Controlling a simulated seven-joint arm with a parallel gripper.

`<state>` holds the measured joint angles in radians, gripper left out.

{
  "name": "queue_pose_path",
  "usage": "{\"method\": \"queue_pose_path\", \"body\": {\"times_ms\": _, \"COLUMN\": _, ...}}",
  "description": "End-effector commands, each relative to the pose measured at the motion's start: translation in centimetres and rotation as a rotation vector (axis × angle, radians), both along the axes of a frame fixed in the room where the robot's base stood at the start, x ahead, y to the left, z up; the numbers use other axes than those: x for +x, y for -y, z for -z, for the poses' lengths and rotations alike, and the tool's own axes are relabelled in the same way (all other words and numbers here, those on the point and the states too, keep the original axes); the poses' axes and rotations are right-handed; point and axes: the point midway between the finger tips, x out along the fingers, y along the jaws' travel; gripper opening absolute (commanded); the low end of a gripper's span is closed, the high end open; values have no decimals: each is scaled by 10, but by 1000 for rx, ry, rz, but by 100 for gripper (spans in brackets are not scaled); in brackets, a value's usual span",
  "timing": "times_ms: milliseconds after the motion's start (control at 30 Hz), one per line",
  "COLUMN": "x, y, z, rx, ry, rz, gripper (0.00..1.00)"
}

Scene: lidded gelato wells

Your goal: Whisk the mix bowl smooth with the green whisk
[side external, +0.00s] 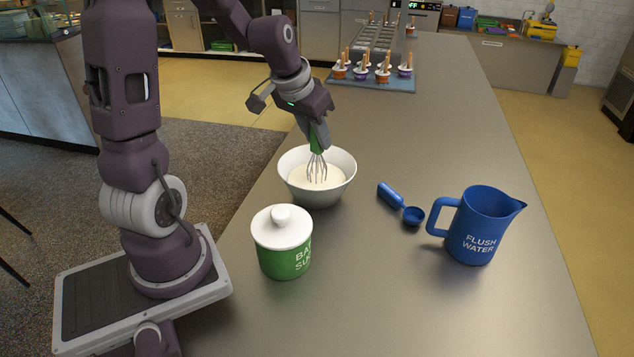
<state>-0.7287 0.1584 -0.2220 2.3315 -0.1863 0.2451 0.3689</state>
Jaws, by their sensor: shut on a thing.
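The white mix bowl (341,191) stands on the counter with a pale cream mix (303,177) in it. My gripper (316,127) is above the bowl, shut on the green handle of the whisk (317,167). The whisk points down, and its wire head is inside the bowl, with its lower end at or in the mix. I cannot tell how deep the wires reach.
A green canister (284,262) with a white lid stands in front of the bowl. A blue mat (398,84) with several cups lies farther back. Counter between is clear.

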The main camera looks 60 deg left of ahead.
Motion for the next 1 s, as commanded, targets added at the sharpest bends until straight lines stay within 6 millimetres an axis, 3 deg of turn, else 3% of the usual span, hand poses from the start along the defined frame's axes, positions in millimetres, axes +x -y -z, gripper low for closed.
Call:
{"method": "queue_pose_path", "body": {"times_ms": 800, "x": 1, "y": -1, "z": -83, "rx": 3, "ry": 3, "rz": 1, "gripper": 0}}
{"method": "queue_pose_path", "body": {"times_ms": 1000, "x": 0, "y": 0, "z": -95, "rx": 2, "ry": 1, "rz": 1, "gripper": 0}}
